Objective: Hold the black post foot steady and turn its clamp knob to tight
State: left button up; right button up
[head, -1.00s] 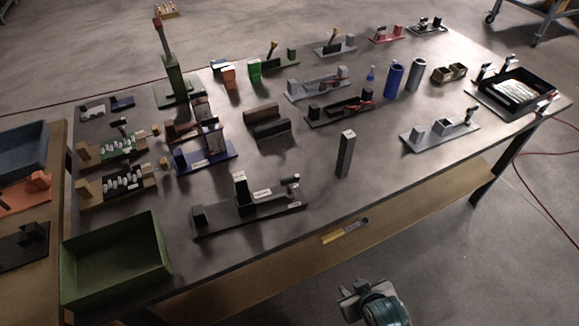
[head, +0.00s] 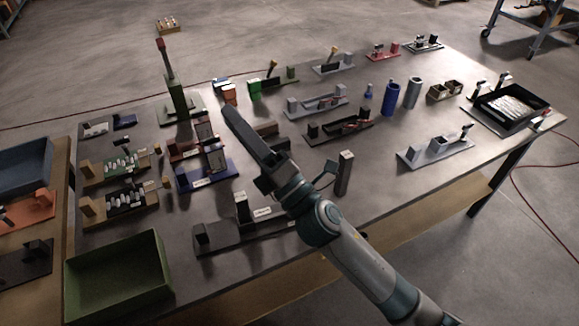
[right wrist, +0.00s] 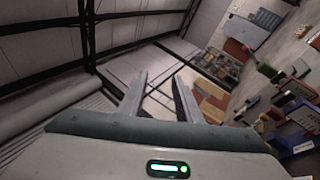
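A black fixture (head: 218,243) lies near the table's front edge. It has a low block at its left, a taller labelled upright (head: 242,206) in the middle, and appears to be the post foot. Its right end, where a small knob-like part showed earlier, is now hidden behind my right arm. My right gripper (head: 232,112) reaches over the table above and beyond the fixture, pointing to the far left and touching nothing that I can see. In the right wrist view its two fingers (right wrist: 160,78) stand apart with nothing between them. My left gripper is not in view.
A dark upright post (head: 344,173) stands right of my forearm. A green bin (head: 118,278) is at the front left, a blue fixture (head: 207,176) behind the black one. A grey fixture (head: 435,152) is at the right. Bare tabletop lies between post and grey fixture.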

jog(key=s+a+r+n+g+y, duration=0.2)
jog(key=s+a+n+g+y, duration=0.35)
jog(key=a+n+g, duration=0.55)
jog(key=s+a+f+n+g+h, duration=0.1)
jog(key=s+f+n+g+h, duration=0.35)
jog(key=n, duration=0.55)
jog(key=s+a+f+n+g+h, duration=0.1)
jog(key=f+n+g+h, duration=0.2)
jog(key=f+n+g, duration=0.6)
jog(key=w+d+f+n+t+h, duration=0.5)
jog(key=w+d+f+n+h, duration=0.1)
jog(key=d+f+h, duration=0.15)
jog(key=w+d+n+t+h, duration=0.2)
jog(key=w+d+h, duration=0.4)
jog(key=w+d, duration=0.4)
jog(key=d, duration=0.5)
jog(key=shift+w+d+r+n, duration=0.15)
jog(key=shift+d+r+n, duration=0.15)
jog(key=shift+d, duration=0.1)
jog(key=shift+h, duration=0.25)
